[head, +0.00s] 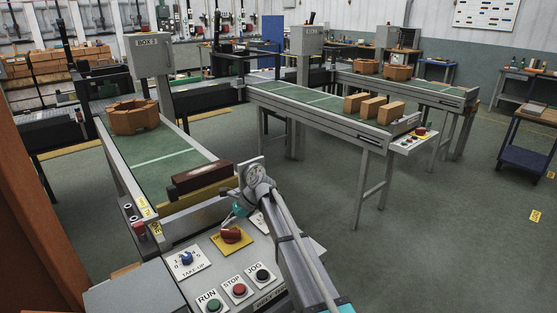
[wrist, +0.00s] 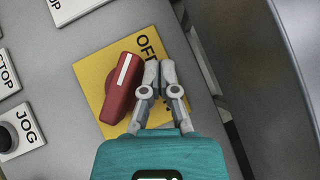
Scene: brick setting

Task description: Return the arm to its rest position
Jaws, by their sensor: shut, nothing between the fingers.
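My gripper (wrist: 158,68) shows in the wrist view with its two grey fingers together and empty. Its tips are over the yellow plate (wrist: 91,75), just right of a red rotary knob (wrist: 122,92). Whether the fingers touch the plate or knob I cannot tell. In the head view my arm reaches up from the bottom, and my gripper (head: 229,219) points down at the control panel, close to the red knob (head: 231,235). The knob's white line lies slanted in the wrist view, its upper end near the partly hidden lettering "OF".
The panel also carries RUN (head: 214,305), STOP (head: 239,289) and JOG (head: 262,274) buttons and a blue take-up knob (head: 186,258). Open floor (head: 470,220) lies to the right.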

